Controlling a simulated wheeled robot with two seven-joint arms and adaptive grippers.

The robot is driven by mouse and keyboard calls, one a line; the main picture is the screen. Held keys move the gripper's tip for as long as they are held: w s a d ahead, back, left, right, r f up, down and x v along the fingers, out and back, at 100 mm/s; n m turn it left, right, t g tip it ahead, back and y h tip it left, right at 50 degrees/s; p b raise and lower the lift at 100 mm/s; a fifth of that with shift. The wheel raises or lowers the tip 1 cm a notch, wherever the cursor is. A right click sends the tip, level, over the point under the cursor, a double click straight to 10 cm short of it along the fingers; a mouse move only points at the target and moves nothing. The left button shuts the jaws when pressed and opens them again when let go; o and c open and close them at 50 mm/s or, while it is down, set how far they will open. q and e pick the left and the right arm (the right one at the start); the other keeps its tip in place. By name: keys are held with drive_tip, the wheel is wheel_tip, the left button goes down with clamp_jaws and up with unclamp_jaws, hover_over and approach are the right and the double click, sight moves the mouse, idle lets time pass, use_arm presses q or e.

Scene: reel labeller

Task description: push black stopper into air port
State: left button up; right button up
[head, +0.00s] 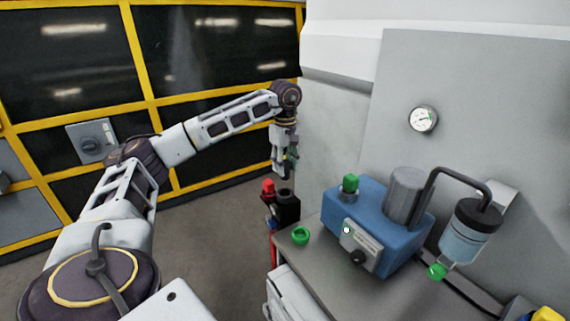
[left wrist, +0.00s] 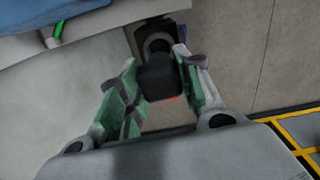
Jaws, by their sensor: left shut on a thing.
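My left gripper (head: 283,168) points down at the end of the outstretched left arm. In the left wrist view its green-lined fingers (left wrist: 160,90) are shut on the black stopper (left wrist: 160,78). A dark round opening, which looks like the air port (left wrist: 157,46), is just beyond the stopper; I cannot tell whether they touch. In the head view a black port block (head: 287,206) is below the gripper at the bench's left edge. The stopper is not clearly visible there. My right gripper is in neither view.
A red fitting (head: 268,188) is close left of the port block. Yellow-framed dark panels (head: 60,45) are behind.

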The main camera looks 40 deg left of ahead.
use_arm(q)
drive_tip(key=shift+f+b, duration=0.3)
drive_tip(key=shift+f, duration=0.45)
drive_tip(key=shift+w+f, duration=0.1)
drive_tip(key=shift+f, duration=0.15)
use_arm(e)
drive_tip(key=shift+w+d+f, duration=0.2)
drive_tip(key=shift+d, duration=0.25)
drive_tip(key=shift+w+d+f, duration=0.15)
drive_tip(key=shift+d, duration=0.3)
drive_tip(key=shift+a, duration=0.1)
use_arm(q)
drive_tip(key=shift+a+f, duration=0.1)
drive_tip(key=shift+f, duration=0.1)
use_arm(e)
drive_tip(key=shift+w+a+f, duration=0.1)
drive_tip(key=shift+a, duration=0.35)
use_arm(q)
drive_tip(key=shift+f+b, duration=0.5)
drive_tip(key=shift+f, duration=0.1)
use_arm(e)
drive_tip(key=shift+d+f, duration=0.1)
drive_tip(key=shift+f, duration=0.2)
use_arm(q)
drive_tip(key=shift+f+b, duration=1.2)
drive_tip(key=shift+f, duration=1.3)
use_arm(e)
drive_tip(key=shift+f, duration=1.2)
